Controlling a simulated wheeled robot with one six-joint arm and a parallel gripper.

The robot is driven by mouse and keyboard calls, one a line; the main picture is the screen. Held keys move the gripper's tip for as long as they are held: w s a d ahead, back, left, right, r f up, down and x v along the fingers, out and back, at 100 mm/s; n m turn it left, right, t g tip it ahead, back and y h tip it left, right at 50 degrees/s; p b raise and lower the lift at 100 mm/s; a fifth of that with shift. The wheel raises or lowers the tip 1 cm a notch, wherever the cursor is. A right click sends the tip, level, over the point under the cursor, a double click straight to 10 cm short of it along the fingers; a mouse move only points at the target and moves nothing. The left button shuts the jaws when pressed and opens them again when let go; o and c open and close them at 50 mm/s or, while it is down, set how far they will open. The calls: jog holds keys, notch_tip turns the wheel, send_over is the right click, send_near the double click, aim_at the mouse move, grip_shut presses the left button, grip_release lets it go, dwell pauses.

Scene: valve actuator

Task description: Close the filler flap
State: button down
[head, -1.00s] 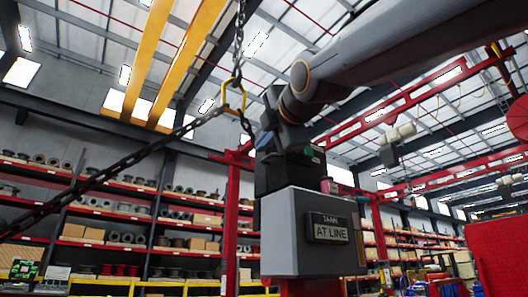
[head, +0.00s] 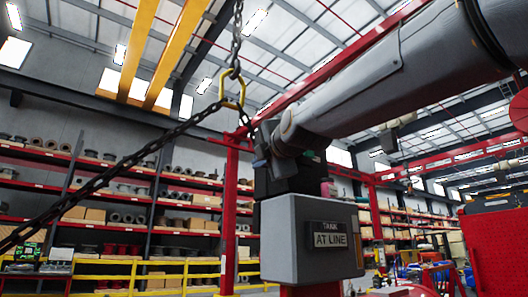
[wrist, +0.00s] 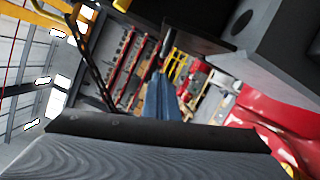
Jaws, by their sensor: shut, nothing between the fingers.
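A grey box (head: 284,240) with a sign reading "TANK AT LINE" (head: 330,234) stands right of centre in the head view. A black block (head: 290,178) sits on or behind its top. I cannot clearly make out the filler flap. In the head view my arm reaches in from the upper right, and its wrist end is beside the black block; my fingertips cannot be picked out there. In the wrist view my gripper (wrist: 160,98) shows as blue-grey fingers close together, shut and empty. A dark housing (wrist: 200,18) with a round hole is at the upper right there.
A chain with a yellow ring (head: 232,93) hangs left of my arm, and another chain (head: 110,165) slants down left. Red posts (head: 231,200) and shelves stand behind. A red perforated panel (head: 497,250) is at the right edge.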

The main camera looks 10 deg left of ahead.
jog(key=shift+w+d+r+b, duration=0.3)
jog(key=shift+w+d+b, duration=0.4)
jog(key=shift+b, duration=0.35)
jog(key=shift+a, duration=0.15)
